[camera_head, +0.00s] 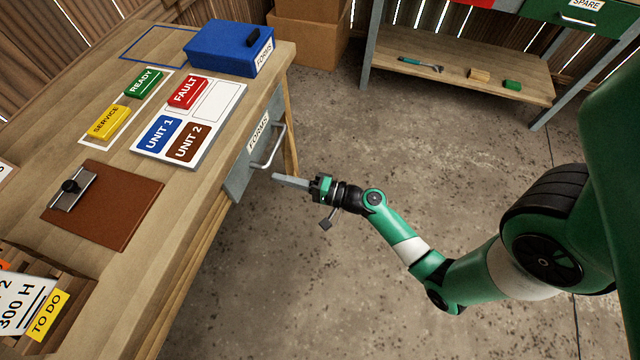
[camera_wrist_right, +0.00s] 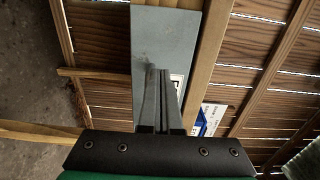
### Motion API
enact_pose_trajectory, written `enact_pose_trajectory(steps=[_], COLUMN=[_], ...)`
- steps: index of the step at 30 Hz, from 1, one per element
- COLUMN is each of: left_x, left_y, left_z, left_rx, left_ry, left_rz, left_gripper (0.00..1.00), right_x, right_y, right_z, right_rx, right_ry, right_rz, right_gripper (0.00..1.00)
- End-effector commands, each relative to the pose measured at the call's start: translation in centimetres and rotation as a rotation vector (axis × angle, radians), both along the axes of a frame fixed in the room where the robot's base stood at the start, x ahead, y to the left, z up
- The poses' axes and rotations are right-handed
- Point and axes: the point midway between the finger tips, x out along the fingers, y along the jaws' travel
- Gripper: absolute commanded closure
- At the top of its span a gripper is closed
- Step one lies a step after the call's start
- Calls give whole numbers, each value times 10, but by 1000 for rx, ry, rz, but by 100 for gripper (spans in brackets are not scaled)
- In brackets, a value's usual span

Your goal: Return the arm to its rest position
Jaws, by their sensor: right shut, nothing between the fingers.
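My right arm comes in from the right in the head view, over the concrete floor. Its gripper (camera_head: 280,178) is shut and empty, with its fingers pointing left toward the workbench (camera_head: 205,215). The fingertips lie just below the metal handle of the grey FORMS drawer (camera_head: 238,172) in the picture; I see no grip on the handle. In the right wrist view the shut fingers (camera_wrist_right: 158,75) stand in front of a grey panel (camera_wrist_right: 165,30), covering part of a white label. My left gripper is not in view.
On the bench are a blue forms box (camera_head: 228,47), a white board (camera_head: 188,130) with coloured tags, READY and SERVICE tags, and a brown clipboard (camera_head: 125,205). A shelf (camera_head: 465,77) with small items and cardboard boxes (camera_head: 308,35) stand behind. Floor around the arm is clear.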

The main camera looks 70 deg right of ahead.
Motion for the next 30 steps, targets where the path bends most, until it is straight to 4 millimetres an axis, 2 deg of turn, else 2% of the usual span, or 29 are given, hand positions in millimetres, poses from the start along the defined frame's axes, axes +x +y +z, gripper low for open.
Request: enact_pose_trajectory(steps=[1, 6, 12, 25, 28, 30], left_x=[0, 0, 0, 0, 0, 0], left_y=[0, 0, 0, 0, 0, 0], left_z=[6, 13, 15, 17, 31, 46], left_rx=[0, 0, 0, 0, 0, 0], left_ry=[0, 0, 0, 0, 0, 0], left_rz=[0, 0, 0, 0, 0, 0], left_gripper=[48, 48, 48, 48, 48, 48], right_x=[-16, -53, -70, -70, -59, -39], right_y=[-2, -1, 1, 3, 14, 23], right_z=[3, 3, 3, 4, 25, 57], right_rx=[3, 1, -1, -1, -17, -59], right_ry=[2, 0, -3, -3, -16, -51], right_rz=[-9, -7, -1, 6, 58, 123], right_gripper=[100, 100, 100, 100, 100, 100])
